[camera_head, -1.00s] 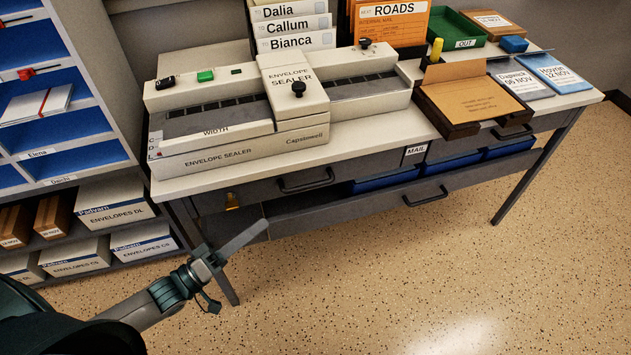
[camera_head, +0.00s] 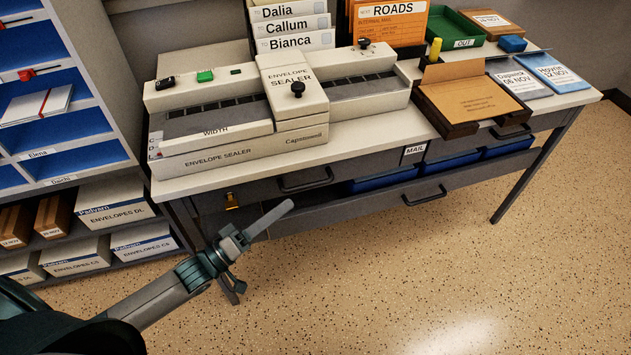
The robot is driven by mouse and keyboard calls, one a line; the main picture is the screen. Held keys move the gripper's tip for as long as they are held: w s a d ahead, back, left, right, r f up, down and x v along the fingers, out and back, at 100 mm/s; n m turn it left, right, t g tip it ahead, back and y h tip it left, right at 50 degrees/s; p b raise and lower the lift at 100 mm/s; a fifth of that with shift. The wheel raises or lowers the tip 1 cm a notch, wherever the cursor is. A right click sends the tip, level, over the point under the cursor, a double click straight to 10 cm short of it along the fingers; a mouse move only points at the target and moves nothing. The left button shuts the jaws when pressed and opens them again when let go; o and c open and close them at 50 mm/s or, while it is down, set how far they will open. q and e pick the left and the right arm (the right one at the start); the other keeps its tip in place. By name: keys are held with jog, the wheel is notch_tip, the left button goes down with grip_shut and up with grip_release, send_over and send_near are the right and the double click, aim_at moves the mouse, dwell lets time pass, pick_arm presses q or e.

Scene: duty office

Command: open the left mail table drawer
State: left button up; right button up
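The mail table (camera_head: 380,140) has a dark grey left drawer (camera_head: 262,190) under its top, below the envelope sealer. The drawer looks shut, and its dark bar handle (camera_head: 305,182) faces the front. My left gripper (camera_head: 287,208) is in front of the table, its tip appearing just below and left of that handle, with a visible gap in the picture. It looks empty. Its fingers overlap into one bar, so I cannot tell whether it is open or shut. My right gripper is not in view.
The envelope sealer (camera_head: 215,145) fills the tabletop's left. A lower handle (camera_head: 425,197) sits on a front panel to the right, with blue trays (camera_head: 385,179) behind it. A pigeonhole shelf (camera_head: 75,100) stands at left. The speckled floor (camera_head: 400,270) in front is clear.

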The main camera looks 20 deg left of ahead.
aim_at(316, 182)
pick_arm(q)
jog(key=x, duration=1)
jog(key=shift+w+d, duration=0.15)
jog(key=shift+d, duration=0.05)
grip_shut()
